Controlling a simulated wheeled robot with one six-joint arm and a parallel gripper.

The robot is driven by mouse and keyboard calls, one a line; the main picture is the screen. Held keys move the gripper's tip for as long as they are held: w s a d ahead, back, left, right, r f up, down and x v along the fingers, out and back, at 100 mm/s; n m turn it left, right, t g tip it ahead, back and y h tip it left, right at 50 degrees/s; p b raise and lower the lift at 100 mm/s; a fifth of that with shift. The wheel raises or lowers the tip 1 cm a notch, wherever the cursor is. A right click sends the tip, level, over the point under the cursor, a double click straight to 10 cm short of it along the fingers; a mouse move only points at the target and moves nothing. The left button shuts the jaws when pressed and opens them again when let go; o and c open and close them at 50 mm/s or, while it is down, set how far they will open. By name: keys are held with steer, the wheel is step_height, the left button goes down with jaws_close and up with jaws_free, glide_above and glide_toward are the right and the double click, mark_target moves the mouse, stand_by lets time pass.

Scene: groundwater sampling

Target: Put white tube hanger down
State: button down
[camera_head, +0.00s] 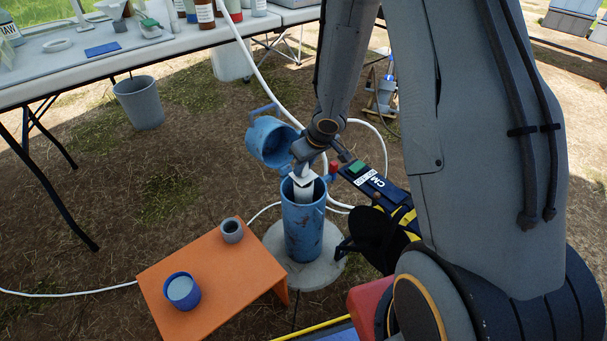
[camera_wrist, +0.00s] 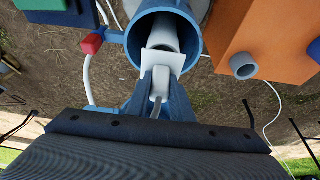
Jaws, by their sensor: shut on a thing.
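The white tube hanger (camera_head: 302,179) is a small white piece at the mouth of the blue well casing (camera_head: 303,235). In the wrist view the white hanger (camera_wrist: 162,62) shows as a flat plate with a stem, in front of the pale inner pipe (camera_wrist: 166,30). My gripper (camera_head: 303,168) is shut on the hanger from above; its two fingers also show in the wrist view (camera_wrist: 158,88). The plate overlaps the inner pipe's top in the picture; I cannot tell whether they touch. The hanger's underside is hidden.
The casing's blue lid (camera_head: 268,143) hangs open behind it. A red-handled valve (camera_wrist: 92,42) sticks out from the casing's side. An orange stand (camera_head: 215,262) holds a blue cup (camera_head: 182,291) and a grey cup (camera_head: 231,230). A white table (camera_head: 110,62) and grey bucket (camera_head: 139,103) stand left.

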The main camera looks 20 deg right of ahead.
steer(key=shift+f+b, duration=0.6)
steer(key=shift+f, duration=0.3)
steer(key=shift+f, duration=0.1)
steer(key=c, duration=1.6)
jaws_free()
steer(key=shift+o, duration=0.2)
